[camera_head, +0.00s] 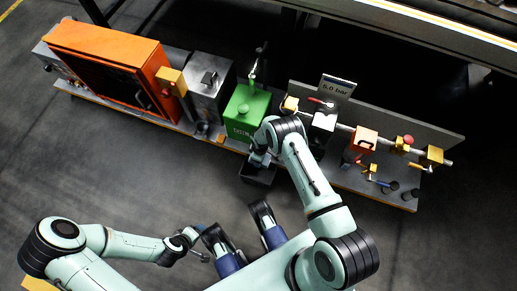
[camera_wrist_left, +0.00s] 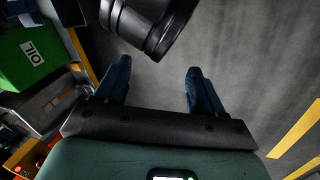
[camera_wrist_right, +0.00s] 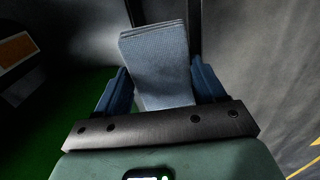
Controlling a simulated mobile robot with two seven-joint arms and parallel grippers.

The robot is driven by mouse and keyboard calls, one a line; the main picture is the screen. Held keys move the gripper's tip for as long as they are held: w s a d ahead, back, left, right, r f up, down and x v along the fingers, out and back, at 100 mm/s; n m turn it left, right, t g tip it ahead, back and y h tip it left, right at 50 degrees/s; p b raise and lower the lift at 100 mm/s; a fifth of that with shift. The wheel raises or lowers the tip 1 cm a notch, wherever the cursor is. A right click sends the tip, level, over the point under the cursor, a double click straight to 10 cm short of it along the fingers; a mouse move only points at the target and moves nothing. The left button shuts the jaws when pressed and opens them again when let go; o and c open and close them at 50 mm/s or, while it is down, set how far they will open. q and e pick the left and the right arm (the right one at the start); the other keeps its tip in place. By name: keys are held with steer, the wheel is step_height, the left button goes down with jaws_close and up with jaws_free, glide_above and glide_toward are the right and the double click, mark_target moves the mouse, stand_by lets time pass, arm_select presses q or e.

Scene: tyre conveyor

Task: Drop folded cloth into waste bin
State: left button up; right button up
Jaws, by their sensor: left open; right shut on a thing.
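The folded cloth (camera_wrist_right: 155,60) is blue-grey, layered and ribbed. In the right wrist view it stands up between the fingers of my right gripper (camera_wrist_right: 160,88), which is shut on it. In the head view, my right gripper (camera_head: 259,159) is at the small dark bin (camera_head: 262,179) in front of the green box. Dark straight edges behind the cloth in the right wrist view look like the bin's rim; I cannot tell how deep the cloth sits relative to it. My left gripper (camera_wrist_left: 160,85) is open and empty, at lower left in the head view (camera_head: 200,243).
The green oil box (camera_head: 245,113) stands just behind the bin. A board with pipes and valves (camera_head: 400,165) is to the right. An orange cabinet (camera_head: 110,65) and a grey box (camera_head: 208,85) are to the left. The floor at left front is mostly clear.

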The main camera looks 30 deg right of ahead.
steer(key=shift+f+b, duration=0.35)
steer(key=shift+f, duration=0.25)
arm_select(q)
steer(key=shift+t+y, duration=0.4)
steer(key=shift+t, duration=0.1)
steer(key=w+f, duration=0.1)
steer(key=w+a+f+b, duration=0.2)
steer(key=f, duration=0.1)
steer(key=shift+w+a, duration=0.25)
arm_select(e)
step_height(320, 180, down, 4)
steer(key=shift+f, duration=0.2)
steer(key=o, duration=1)
